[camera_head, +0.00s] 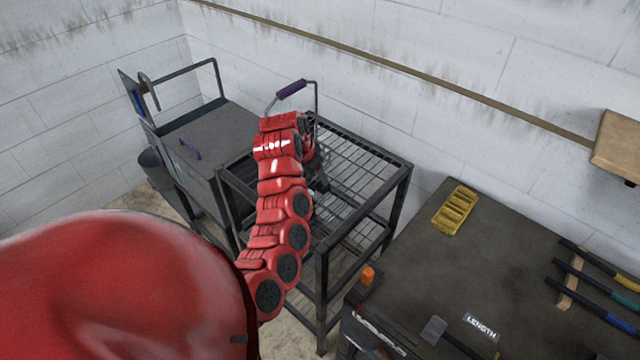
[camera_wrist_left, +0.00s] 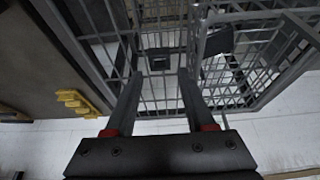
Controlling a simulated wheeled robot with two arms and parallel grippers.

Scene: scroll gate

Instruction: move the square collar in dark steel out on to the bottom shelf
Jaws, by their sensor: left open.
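A small dark square ring (camera_wrist_left: 160,61), which may be the square collar, shows between my left fingertips in the left wrist view, beyond them. I cannot tell its exact height or what it rests on. I cannot make it out in the head view. My left gripper (camera_wrist_left: 160,76) is open with nothing between its fingers. In the head view my arm reaches over the black wire rack (camera_head: 375,168) and largely hides the gripper. A lower shelf (camera_head: 348,243) shows partly through the rack's open side; the bottom shelf is not clearly seen. My right gripper is not in view.
A purple-handled bar (camera_head: 291,89) rises behind the rack. A grey cabinet (camera_head: 205,140) stands to its left. A dark workbench (camera_head: 420,275) on the right carries a yellow tray (camera_head: 454,210), an orange-topped item (camera_head: 368,275) and several handled tools. The rack's posts and wires bound the space.

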